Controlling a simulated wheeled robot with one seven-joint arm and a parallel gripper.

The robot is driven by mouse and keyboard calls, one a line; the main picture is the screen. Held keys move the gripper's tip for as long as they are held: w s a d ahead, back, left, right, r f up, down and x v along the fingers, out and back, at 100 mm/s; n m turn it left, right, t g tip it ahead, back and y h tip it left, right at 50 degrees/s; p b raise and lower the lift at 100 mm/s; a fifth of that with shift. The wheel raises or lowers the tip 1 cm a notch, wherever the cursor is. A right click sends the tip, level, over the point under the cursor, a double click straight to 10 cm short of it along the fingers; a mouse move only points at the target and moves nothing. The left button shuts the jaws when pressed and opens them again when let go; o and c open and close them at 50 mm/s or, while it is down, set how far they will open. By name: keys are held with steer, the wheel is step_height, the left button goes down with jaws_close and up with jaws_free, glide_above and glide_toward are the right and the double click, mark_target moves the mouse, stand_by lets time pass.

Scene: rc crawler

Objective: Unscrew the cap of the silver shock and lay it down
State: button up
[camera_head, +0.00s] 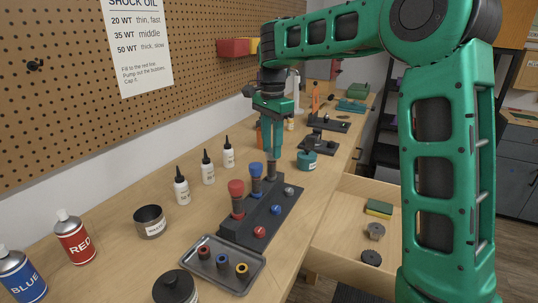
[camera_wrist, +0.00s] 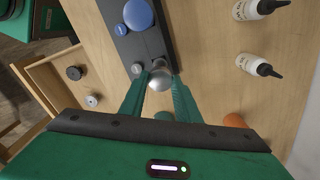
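The silver shock (camera_head: 272,173) stands upright at the far end of a black stand (camera_head: 280,212), in line with a blue-capped shock (camera_head: 256,185) and a red-capped shock (camera_head: 237,200). My gripper (camera_head: 272,155) points down right over the silver shock. In the wrist view the round silver cap (camera_wrist: 160,80) lies between my two fingertips, one on each side. The fingers are close to the cap; whether they press on it is not clear. The shock's body is mostly hidden below the cap in the wrist view.
A grey tray (camera_head: 215,282) with several small ringed parts lies in front of the stand. White dropper bottles (camera_head: 208,168) and a dark cup (camera_head: 150,221) stand left. A teal jar (camera_head: 307,160) stands right of my gripper. An open drawer (camera_head: 340,232) is at right.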

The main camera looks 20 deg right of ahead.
steer(key=shift+n, duration=2.1)
steer(key=shift+n, duration=0.7)
steer(key=n, duration=0.2)
steer(key=shift+n, duration=0.4)
steer(key=n, duration=0.3)
steer(key=shift+n, duration=0.6)
steer(key=n, duration=0.4)
